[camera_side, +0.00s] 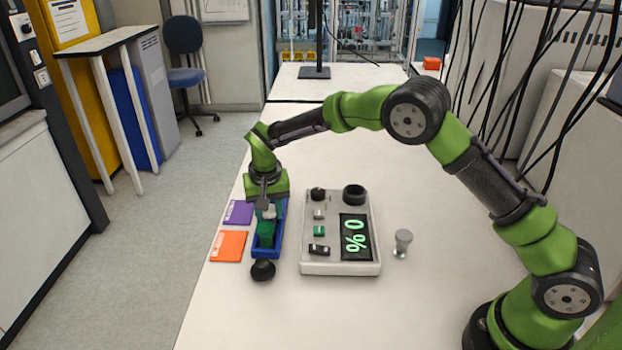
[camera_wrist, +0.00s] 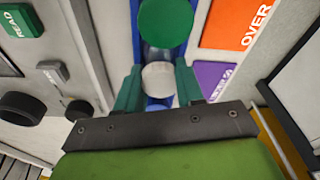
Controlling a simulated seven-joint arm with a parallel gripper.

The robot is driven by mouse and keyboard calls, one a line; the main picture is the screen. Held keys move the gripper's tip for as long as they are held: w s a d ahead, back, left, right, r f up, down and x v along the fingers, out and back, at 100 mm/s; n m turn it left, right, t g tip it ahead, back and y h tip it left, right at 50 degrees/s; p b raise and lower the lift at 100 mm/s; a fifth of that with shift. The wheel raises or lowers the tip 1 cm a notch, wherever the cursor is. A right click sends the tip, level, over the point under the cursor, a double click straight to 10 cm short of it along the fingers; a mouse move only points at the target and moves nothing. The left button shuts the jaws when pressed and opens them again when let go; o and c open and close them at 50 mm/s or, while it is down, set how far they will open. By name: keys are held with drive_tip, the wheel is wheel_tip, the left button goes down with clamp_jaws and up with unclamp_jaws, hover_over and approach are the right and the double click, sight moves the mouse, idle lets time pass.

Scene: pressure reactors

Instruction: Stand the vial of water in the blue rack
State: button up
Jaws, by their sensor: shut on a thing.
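The blue rack (camera_side: 276,238) stands on the table left of the grey panel. My gripper (camera_side: 268,211) points down over its far part, with its fingers shut on a white-topped vial (camera_wrist: 158,77). In the wrist view my gripper (camera_wrist: 158,90) has one green finger on each side of the white top. The held vial is in line with the rack, and blue shows around it; I cannot tell whether its base is seated. A green-capped vial (camera_wrist: 165,22) stands in the rack beside it, and also shows in the side view (camera_side: 265,233). No vial label is readable.
The grey panel (camera_side: 312,268) with a "0 %" display is close on the rack's right. Purple (camera_side: 238,213) and orange (camera_side: 229,246) cards lie on its left. A black round object (camera_side: 262,270) is at its near end. A small metal piece (camera_side: 402,242) stands right of the panel.

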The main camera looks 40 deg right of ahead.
drive_tip(key=shift+f, duration=0.2)
drive_tip(key=o, duration=1.7)
drive_tip(key=shift+c, duration=0.2)
drive_tip(key=shift+r, duration=3.5)
drive_tip(key=shift+s+d+f+n+g, duration=0.15)
drive_tip(key=shift+s+f+n, duration=0.15)
drive_tip(key=shift+s, duration=0.3)
drive_tip(key=shift+s+a+f+n+g, duration=0.15)
drive_tip(key=shift+s+f+n, duration=0.15)
drive_tip(key=shift+s, duration=0.25)
drive_tip(key=s+d+r+t+y, duration=0.1)
drive_tip(key=s+d+r+t, duration=0.1)
drive_tip(key=s+r, duration=0.3)
drive_tip(key=s+d+r+t+y, duration=0.1)
drive_tip(key=s+r, duration=0.4)
drive_tip(key=s, duration=0.9)
drive_tip(key=s+d+r+t, duration=0.3)
drive_tip(key=s+d+r, duration=0.1)
drive_tip(key=s, duration=0.5)
drive_tip(key=shift+s+d+r+n+y, duration=0.3)
drive_tip(key=shift+d+r+n+y, duration=0.1)
drive_tip(key=shift+r, duration=0.1)
